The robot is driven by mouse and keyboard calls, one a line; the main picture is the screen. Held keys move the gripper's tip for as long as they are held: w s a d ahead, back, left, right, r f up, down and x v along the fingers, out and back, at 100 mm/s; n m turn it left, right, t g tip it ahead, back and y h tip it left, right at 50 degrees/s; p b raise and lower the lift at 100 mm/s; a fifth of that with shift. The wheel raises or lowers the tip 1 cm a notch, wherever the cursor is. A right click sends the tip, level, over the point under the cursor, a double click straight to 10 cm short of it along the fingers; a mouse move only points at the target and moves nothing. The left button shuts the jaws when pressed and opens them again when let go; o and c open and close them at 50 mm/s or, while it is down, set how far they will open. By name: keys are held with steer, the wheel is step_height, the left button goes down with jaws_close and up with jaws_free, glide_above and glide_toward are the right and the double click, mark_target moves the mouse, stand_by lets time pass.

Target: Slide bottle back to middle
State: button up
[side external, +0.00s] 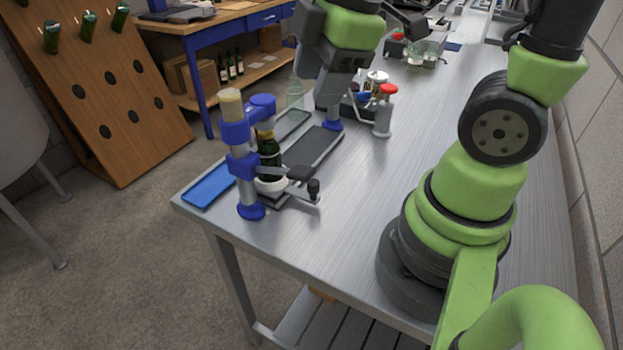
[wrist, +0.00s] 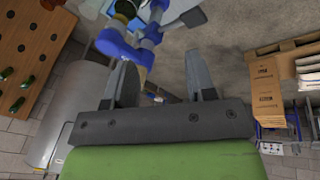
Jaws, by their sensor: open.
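The dark green bottle (side external: 268,157) with a gold top stands upright in a white round holder (side external: 270,184) near the table's front left corner. A blue-clamped post (side external: 238,150) stands beside it and partly covers it. A dark flat track (side external: 312,150) runs back from the bottle. My gripper (side external: 306,62) is above the table, behind and above the bottle, apart from it. In the wrist view my gripper (wrist: 165,85) is open with nothing between its fingers. Blue clamp parts (wrist: 130,48) show beyond the left finger, with part of the bottle (wrist: 124,9) at the top edge.
A blue tray (side external: 208,186) lies at the table's left edge. A pale clear bottle (side external: 294,98) and a red-topped bottle (side external: 384,110) stand farther back. A wooden rack (side external: 105,90) stands on the floor to the left. The table's middle (side external: 400,150) is mostly clear.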

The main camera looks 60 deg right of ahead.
step_height(320, 180, down, 4)
steer(key=w+d+n+g, duration=0.1)
steer(key=w+n+g, duration=0.1)
steer(key=n, duration=0.5)
steer(key=n+g, duration=0.2)
steer(key=n, duration=0.7)
glide_above(314, 182)
step_height(314, 182, down, 7)
steer(key=shift+h, duration=0.3)
steer(key=shift+f, duration=4.8)
jaws_close()
